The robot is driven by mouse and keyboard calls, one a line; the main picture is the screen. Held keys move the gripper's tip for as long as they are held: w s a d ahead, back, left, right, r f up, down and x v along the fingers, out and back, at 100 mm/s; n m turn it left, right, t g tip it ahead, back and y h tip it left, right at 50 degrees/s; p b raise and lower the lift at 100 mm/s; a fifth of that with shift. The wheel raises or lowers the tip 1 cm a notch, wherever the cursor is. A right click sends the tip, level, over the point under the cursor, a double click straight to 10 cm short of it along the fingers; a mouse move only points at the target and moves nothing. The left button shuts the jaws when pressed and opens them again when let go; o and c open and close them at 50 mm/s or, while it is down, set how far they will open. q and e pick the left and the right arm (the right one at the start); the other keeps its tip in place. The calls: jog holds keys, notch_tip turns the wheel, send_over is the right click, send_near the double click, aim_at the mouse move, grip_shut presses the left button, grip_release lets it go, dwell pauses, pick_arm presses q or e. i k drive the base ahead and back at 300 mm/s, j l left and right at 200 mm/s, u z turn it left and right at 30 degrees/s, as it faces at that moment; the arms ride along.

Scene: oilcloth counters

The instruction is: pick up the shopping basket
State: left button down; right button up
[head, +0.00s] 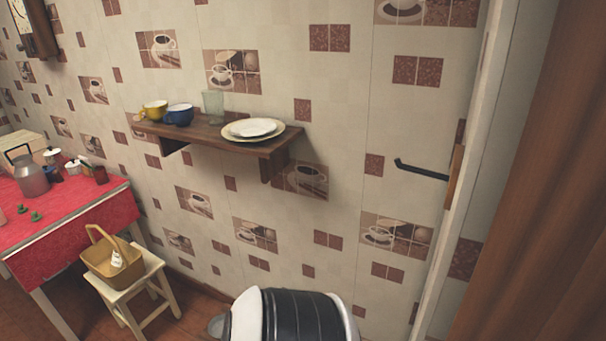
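The shopping basket (101,269) is tan with a raised arched handle. It stands on a small light wooden stool (139,288) at the lower left of the head view, beside the red-covered table. A small white item (117,259) shows at the basket, in or against it. A black and white rounded part at the bottom centre looks like my own arm. No gripper fingers show clearly in this view, and nothing of mine touches the basket.
A table (75,222) with a red oilcloth holds a grey milk can (29,175) and several small vessels. A wooden wall shelf (215,138) carries cups, a glass and plates (252,129). A door frame with a black handle (421,170) and a brown curtain (545,200) stand at right.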

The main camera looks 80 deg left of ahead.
aim_at(97, 258)
jog(key=u, duration=4)
